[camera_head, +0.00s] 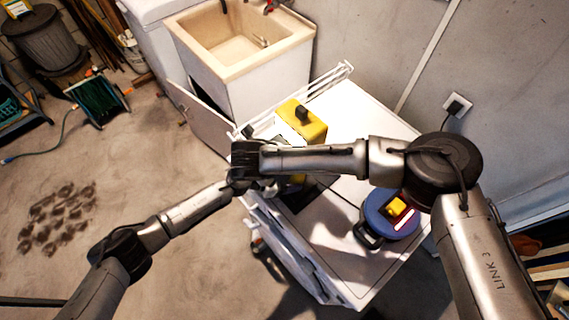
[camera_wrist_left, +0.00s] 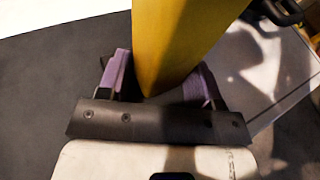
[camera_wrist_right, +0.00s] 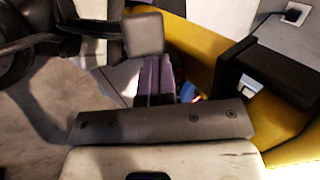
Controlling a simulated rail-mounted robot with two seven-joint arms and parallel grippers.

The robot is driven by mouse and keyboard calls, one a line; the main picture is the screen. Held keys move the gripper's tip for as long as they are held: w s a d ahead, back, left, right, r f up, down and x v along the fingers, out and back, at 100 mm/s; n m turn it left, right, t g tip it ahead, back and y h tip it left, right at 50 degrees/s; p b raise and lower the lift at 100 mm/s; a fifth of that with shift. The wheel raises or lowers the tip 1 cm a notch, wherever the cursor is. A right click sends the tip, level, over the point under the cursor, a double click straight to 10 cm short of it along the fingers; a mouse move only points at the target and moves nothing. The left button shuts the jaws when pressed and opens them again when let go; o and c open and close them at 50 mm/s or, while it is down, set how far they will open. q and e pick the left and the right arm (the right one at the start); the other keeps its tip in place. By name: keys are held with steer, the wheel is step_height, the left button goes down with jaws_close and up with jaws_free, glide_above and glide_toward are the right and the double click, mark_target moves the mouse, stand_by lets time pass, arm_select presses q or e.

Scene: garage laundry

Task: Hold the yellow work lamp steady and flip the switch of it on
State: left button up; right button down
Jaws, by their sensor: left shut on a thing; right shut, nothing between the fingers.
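The yellow work lamp (camera_head: 307,126) stands on the white worktop in the head view, with a black part on top. My arms hide much of its lower part. In the left wrist view, my left gripper (camera_wrist_left: 160,78) is shut on a yellow part of the lamp (camera_wrist_left: 178,40), with one purple finger on each side. In the right wrist view, my right gripper (camera_wrist_right: 158,75) is shut and empty, close beside the lamp's yellow frame (camera_wrist_right: 195,50) and a black part of it (camera_wrist_right: 262,65). I cannot make out the switch clearly.
A blue round device (camera_head: 378,222) with a yellow top and a red lit strip sits on the worktop (camera_head: 345,285) to the right. A sink (camera_head: 245,50) stands behind. A wall socket with a black plug (camera_head: 456,106) is at the right. My right arm crosses above the worktop.

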steer(key=shift+w+d+r, duration=0.1)
steer(key=shift+d+r, duration=0.05)
steer(key=shift+r, duration=0.6)
steer(key=shift+r, duration=0.1)
steer(key=s+a+f+v, duration=0.1)
steer(key=v, duration=1.2)
steer(key=shift+s+a, duration=0.25)
steer(key=shift+a, duration=0.05)
steer(key=shift+f, duration=0.15)
steer(key=shift+a+f, duration=0.2)
steer(key=shift+f, duration=0.35)
